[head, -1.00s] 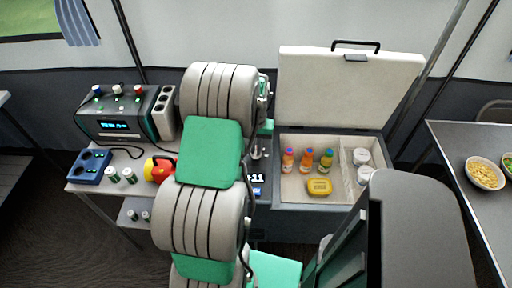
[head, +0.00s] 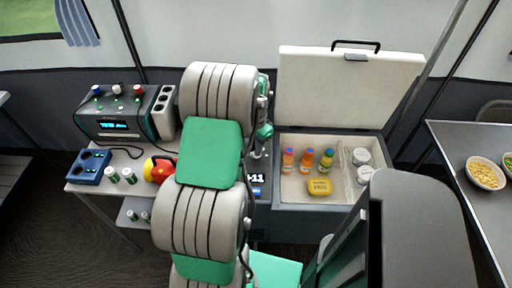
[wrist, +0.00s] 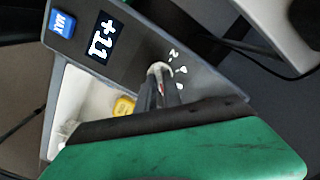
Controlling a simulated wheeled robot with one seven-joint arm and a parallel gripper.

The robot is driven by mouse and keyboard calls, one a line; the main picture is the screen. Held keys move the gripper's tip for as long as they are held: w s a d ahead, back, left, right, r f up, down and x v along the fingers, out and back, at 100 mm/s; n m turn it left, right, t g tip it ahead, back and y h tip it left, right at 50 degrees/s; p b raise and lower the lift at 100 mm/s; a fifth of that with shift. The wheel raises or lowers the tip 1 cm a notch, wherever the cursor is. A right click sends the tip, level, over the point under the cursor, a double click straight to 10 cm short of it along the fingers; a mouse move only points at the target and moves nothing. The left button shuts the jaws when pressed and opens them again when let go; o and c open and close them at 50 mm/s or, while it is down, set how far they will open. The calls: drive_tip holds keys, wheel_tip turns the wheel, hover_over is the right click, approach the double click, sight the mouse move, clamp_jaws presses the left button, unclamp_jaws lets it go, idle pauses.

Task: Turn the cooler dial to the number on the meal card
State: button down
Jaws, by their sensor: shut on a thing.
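The cooler (head: 318,207) stands open, its lid (head: 345,90) raised at the back. Its control panel, partly behind my arm, has a lit display (head: 256,178), also in the wrist view (wrist: 101,37), that appears to read +11. In the wrist view, my gripper (wrist: 160,88) is shut on the small pale dial (wrist: 158,69) of the panel. White marks (wrist: 177,66) lie around the dial; one looks like a 2, the others are too small or hidden to read. The fingers hide most of the dial and its pointer. I cannot make out a meal card.
The cooler holds bottles (head: 307,160), a yellow box (head: 319,187) and white jars (head: 362,157). A blue label (wrist: 62,23) sits beside the display. Left of my arm are a dark console (head: 117,113), a blue socket block (head: 90,166) and green-white cans (head: 129,175). A metal table (head: 470,140) stands at right.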

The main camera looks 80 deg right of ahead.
idle(0.4)
drive_tip(key=c, duration=1.5)
unclamp_jaws()
drive_tip(key=shift+r, duration=0.1)
wheel_tip(320, 180, up, 8)
drive_tip(key=shift+f, duration=0.15)
